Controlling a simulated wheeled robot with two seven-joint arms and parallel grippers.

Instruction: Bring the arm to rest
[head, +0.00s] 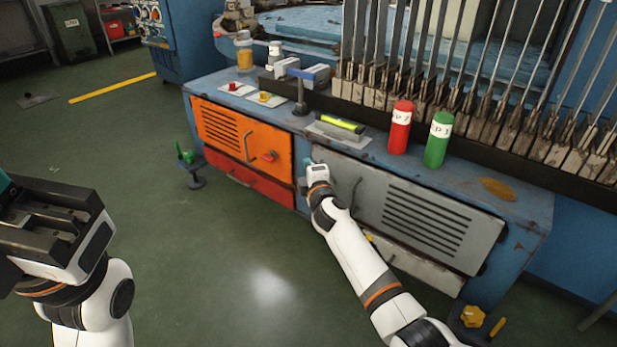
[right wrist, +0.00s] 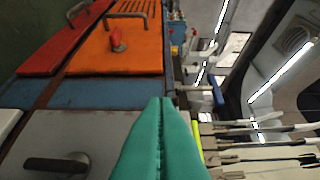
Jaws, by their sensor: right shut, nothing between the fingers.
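My right arm reaches up from the bottom of the head view to the front of the blue workbench (head: 520,212). My right gripper (head: 309,163) is in front of the bench edge, between the orange door and the grey door. In the right wrist view its teal fingers (right wrist: 160,140) are pressed together with nothing between them. My left gripper (head: 8,185) is at the left edge of the head view, over open floor. Its fingers are mostly cut off by the frame, so its opening is unclear.
An orange door (head: 240,137) and a grey door (head: 405,209) with protruding handles front the bench. A red cylinder (head: 400,128) and a green cylinder (head: 437,140) stand on top. A yellow level (head: 340,124) lies near the edge. The green floor (head: 230,270) between my arms is clear.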

